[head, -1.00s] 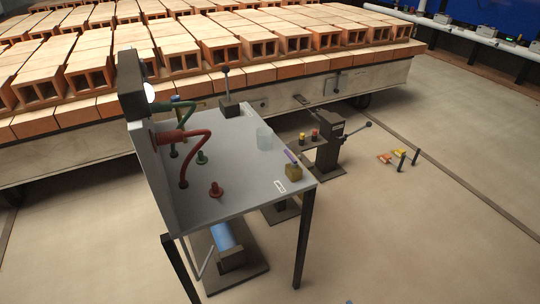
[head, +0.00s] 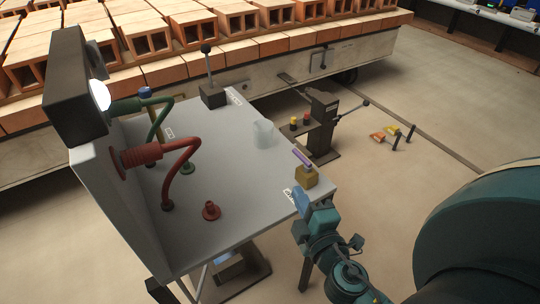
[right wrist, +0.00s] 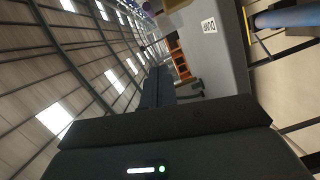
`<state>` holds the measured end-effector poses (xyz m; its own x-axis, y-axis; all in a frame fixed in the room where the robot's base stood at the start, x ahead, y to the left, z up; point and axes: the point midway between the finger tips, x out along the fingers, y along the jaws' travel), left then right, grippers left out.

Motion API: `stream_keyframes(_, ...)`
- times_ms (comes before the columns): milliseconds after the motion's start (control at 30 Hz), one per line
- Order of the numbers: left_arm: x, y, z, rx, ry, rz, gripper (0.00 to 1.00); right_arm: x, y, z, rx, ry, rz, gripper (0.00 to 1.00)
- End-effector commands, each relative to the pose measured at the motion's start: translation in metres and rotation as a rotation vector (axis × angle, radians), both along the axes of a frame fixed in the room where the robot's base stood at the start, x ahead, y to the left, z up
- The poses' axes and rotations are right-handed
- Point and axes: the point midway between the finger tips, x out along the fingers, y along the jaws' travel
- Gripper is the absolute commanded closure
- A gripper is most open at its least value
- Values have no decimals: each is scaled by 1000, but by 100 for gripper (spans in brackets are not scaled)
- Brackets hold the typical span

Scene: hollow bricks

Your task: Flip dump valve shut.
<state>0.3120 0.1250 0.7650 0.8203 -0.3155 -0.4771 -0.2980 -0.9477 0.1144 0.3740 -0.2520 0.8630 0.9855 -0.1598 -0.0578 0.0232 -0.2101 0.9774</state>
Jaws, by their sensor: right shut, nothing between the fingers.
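The dump valve is a brass block (head: 306,177) with a purple lever (head: 301,158), at the right front corner of the grey table (head: 225,205). The lever leans up and to the left, over the table side. A white label (head: 288,196) lies beside the block; in the right wrist view the label (right wrist: 209,26) reads DUMP. My right gripper (head: 300,201) is shut and empty, just in front of the brass block, close to the label and table edge. The head view does not clearly show whether it touches. My left gripper is not in view.
A red hose (head: 182,170), a red knob (head: 211,210), a clear cup (head: 263,134) and a black lever (head: 208,75) stand on the table. A dark pedestal (head: 321,125) stands behind its right side. Hollow bricks (head: 150,38) fill a cart at the back.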

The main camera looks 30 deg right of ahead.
Motion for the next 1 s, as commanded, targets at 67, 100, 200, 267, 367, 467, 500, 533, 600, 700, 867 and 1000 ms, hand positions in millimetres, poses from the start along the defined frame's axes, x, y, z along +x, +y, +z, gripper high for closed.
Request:
stream_keyframes(67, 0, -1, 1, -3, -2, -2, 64, 0, -1, 1, -14, -6, 0, 100)
stream_keyframes(100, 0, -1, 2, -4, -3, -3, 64, 0, -1, 2, -18, -7, 0, 100)
stream_keyframes(200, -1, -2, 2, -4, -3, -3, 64, 0, -1, 2, -20, -8, 0, 100)
stream_keyframes(267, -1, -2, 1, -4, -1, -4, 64, 0, -1, 2, -19, -8, 0, 100)
stream_keyframes(367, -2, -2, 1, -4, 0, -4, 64, 1, -1, 2, -17, -7, 0, 100)
stream_keyframes(467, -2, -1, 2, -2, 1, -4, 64, 3, -1, 3, -18, -8, 0, 100)
stream_keyframes(500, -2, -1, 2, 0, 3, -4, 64, 6, -1, 3, -18, -8, 0, 100)
stream_keyframes(533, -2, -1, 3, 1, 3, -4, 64, 8, -2, 3, -17, -7, 0, 100)
stream_keyframes(600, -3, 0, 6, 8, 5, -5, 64, 17, -3, 4, -18, -9, 0, 100)
stream_keyframes(700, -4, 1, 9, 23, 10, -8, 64, 34, -6, 5, -18, -10, 0, 100)
stream_keyframes(867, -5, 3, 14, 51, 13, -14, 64, 68, -11, 3, -19, -8, 1, 100)
stream_keyframes(1000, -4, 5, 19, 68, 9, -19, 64, 96, -16, 0, -18, -8, 0, 100)
